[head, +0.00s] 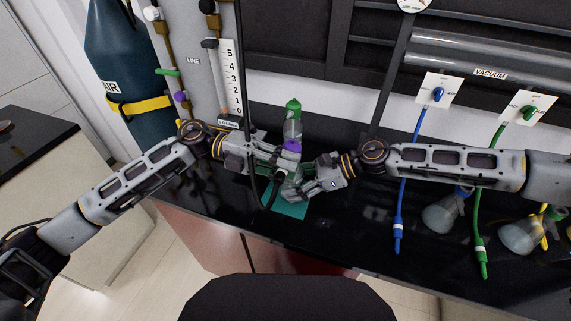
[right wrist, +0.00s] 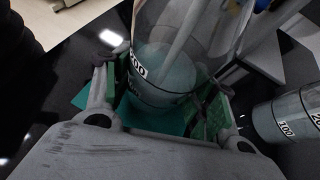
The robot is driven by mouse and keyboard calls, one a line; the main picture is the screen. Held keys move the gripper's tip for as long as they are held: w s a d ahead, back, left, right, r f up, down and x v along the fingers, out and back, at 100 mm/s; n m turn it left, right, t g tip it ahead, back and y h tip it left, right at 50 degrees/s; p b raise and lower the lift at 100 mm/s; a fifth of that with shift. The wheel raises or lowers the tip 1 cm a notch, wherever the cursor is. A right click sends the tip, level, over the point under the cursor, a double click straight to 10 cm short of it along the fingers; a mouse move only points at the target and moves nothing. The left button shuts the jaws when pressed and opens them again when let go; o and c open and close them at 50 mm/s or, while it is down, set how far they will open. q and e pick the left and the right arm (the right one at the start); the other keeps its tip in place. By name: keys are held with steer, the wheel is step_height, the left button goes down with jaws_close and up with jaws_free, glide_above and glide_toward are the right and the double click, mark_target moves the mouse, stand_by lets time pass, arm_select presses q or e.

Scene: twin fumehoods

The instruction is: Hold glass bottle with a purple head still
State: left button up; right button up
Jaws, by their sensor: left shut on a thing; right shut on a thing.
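The glass bottle with a purple head (head: 291,146) stands over the teal mat (head: 291,210), between my two grippers in the head view. Its body is mostly hidden there by fingers. My right gripper (head: 290,186) is shut on the lower body. In the right wrist view the clear glass (right wrist: 160,85) with a "200" mark sits between the green finger pads, with pale liquid and a tube inside. My left gripper (head: 283,158) comes from the left and is shut at the bottle's upper part, just below the purple head; its exact contact is hidden.
A clear bottle with a green top (head: 293,106) stands behind the purple head. Another marked glass vessel (right wrist: 290,118) is close on the right in the right wrist view. A black hose hangs beside my left gripper. Blue (head: 398,220) and green (head: 480,235) hoses and flasks (head: 440,216) lie at right.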

arm_select(q)
steer(key=shift+w+d+f, duration=0.2)
steer(key=shift+w, duration=0.4)
stand_by(2.6)
steer(key=shift+s, duration=0.1)
steer(key=shift+s+a+r+t, duration=0.15)
steer(key=shift+s+t, duration=0.25)
steer(key=shift+s, duration=0.3)
steer(key=shift+s, duration=0.3)
stand_by(0.4)
stand_by(0.4)
steer(key=shift+f, duration=0.2)
stand_by(0.8)
steer(key=shift+w, duration=0.5)
stand_by(1.4)
